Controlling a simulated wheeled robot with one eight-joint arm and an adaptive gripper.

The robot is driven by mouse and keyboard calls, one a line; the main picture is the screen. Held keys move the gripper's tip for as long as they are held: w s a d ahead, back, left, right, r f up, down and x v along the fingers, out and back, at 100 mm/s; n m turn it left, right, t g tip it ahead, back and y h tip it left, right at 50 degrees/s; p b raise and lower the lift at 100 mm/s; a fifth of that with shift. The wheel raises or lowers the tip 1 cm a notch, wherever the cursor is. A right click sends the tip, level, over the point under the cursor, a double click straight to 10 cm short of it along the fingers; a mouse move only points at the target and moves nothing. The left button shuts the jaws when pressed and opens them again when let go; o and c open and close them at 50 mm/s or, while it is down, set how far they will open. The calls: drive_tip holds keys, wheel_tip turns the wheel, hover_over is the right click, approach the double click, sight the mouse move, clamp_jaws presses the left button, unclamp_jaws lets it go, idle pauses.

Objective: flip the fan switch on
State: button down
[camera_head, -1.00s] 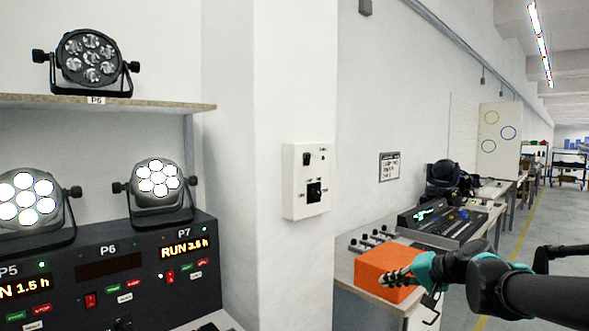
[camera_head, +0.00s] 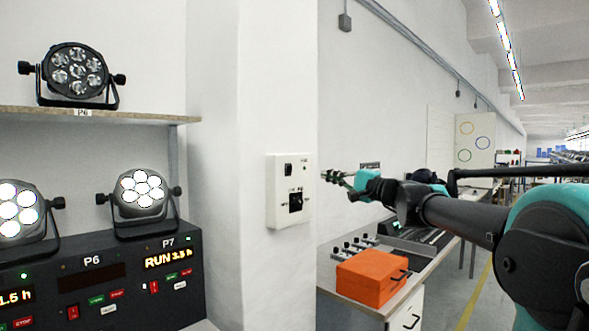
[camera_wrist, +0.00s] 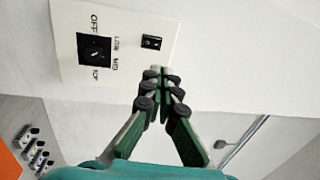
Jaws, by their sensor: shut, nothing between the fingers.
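A white switch panel (camera_head: 273,195) is fixed to the wall pillar. It carries a small black rocker switch (camera_head: 289,169) at the top and a black rotary knob (camera_head: 296,202) below. In the wrist view, the knob (camera_wrist: 94,49) has labels around it, with OFF and LOW readable, and the rocker (camera_wrist: 151,42) sits beside it. I cannot tell which one is the fan switch. My gripper (camera_head: 325,176) is shut and empty, just right of the panel at about rocker height. In the wrist view, its fingertips (camera_wrist: 161,72) meet near the panel's edge, below the rocker; contact cannot be told.
An orange box (camera_head: 372,277) and a control desk stand on a bench (camera_head: 335,279) below my arm. At left, par cans (camera_head: 140,192) stand on a black rack (camera_head: 85,252), with another lamp (camera_head: 73,73) on the shelf above. The space before the panel is clear.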

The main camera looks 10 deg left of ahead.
sight(290, 165)
drive_tip(key=x, duration=1.4)
drive_tip(key=shift+w+a+r+h, duration=0.15)
drive_tip(key=shift+w+a+h, duration=0.05)
drive_tip(key=shift+a+h, duration=0.1)
drive_tip(key=shift+s+d, duration=0.25)
drive_tip(key=shift+d, duration=0.2)
drive_tip(key=r+v, duration=0.3)
drive_tip(key=v, duration=0.9)
drive_tip(key=shift+s+d, duration=0.25)
drive_tip(key=shift+d, duration=0.2)
